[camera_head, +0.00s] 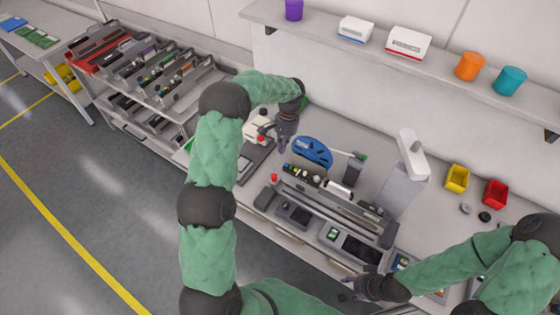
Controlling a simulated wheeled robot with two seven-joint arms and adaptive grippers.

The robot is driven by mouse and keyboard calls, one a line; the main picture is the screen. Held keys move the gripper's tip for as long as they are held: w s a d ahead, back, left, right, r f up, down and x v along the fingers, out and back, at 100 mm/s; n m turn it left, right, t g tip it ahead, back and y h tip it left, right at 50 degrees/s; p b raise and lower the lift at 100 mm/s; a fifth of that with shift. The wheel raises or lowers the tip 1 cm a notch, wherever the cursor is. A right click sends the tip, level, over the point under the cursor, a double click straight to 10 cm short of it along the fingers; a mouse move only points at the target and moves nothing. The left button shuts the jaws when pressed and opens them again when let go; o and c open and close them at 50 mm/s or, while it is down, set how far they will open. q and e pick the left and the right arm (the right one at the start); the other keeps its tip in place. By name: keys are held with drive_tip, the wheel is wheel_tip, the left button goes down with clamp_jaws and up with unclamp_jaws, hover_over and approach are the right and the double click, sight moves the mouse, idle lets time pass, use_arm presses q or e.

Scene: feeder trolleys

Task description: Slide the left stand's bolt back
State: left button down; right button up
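A low grey stand (252,160) sits at the left end of the bench, with a white block (256,127) and a small red part near it. My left gripper (273,139) points down beside the stand's right side, close to the red part. I cannot tell whether its fingers touch anything or how far apart they are. The bolt cannot be made out; it is too small or hidden by my gripper and arm. My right gripper (346,289) is low at the bench's front edge, its fingers apart and empty.
A blue reel (313,152) and a feeder fixture (325,212) with a red knob stand right of my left gripper. A white upright machine (408,170) is further right. A loaded feeder trolley (150,75) stands at the left; open floor lies in front.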

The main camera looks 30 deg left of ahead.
sight(279, 172)
use_arm(q)
drive_tip(key=x, duration=1)
drive_tip(key=shift+r, duration=0.1)
drive_tip(key=s, duration=1)
drive_tip(key=shift+a, duration=0.4)
drive_tip(key=p+v, duration=0.5)
drive_tip(key=v, duration=0.5)
idle(0.3)
